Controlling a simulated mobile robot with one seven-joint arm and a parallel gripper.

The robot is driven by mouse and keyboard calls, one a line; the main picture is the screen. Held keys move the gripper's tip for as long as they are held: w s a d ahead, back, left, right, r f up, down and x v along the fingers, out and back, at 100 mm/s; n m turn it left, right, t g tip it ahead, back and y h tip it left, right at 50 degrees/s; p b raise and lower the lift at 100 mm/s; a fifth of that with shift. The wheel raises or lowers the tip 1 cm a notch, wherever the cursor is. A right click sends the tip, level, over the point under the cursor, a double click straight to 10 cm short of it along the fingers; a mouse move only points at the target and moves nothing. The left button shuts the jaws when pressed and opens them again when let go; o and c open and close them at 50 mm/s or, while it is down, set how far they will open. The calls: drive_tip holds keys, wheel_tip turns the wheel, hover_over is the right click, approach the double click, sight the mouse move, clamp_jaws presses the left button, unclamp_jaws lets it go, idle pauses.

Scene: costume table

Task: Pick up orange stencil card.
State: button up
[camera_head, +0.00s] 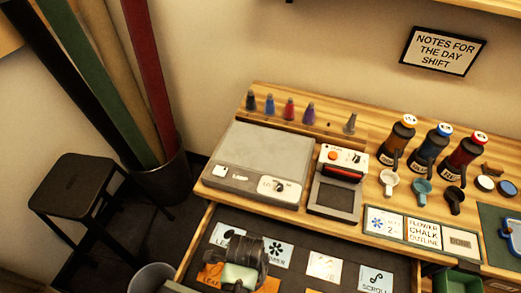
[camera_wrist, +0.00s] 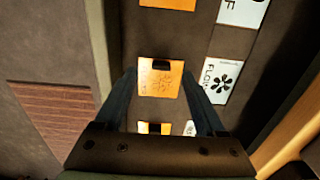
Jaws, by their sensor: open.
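Several orange stencil cards lie in the open dark drawer (camera_head: 300,246). In the wrist view one orange card (camera_wrist: 160,82) lies between my fingertips, with a faint flower-like pattern and a dark tab at its top edge. Another orange card (camera_wrist: 167,3) is cut off at the top, and a third (camera_wrist: 155,127) shows low between my fingers. In the head view an orange card (camera_head: 209,276) shows left of my arm, partly hidden. My gripper (camera_wrist: 160,76) is open and empty above the drawer, a finger on each side of the middle card. I cannot tell its height.
White stencil cards lie beside the orange ones, including a flower card (camera_wrist: 222,80) right of my right finger. The drawer walls run close on both sides. A grey machine (camera_head: 258,160) and a small stamping device (camera_head: 338,180) stand on the table above.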

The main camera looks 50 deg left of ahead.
sight(264, 288)
drive_tip(key=f, duration=0.4)
drive_tip(key=shift+w+d, duration=0.15)
drive_tip(key=shift+w, duration=0.1)
clamp_jaws()
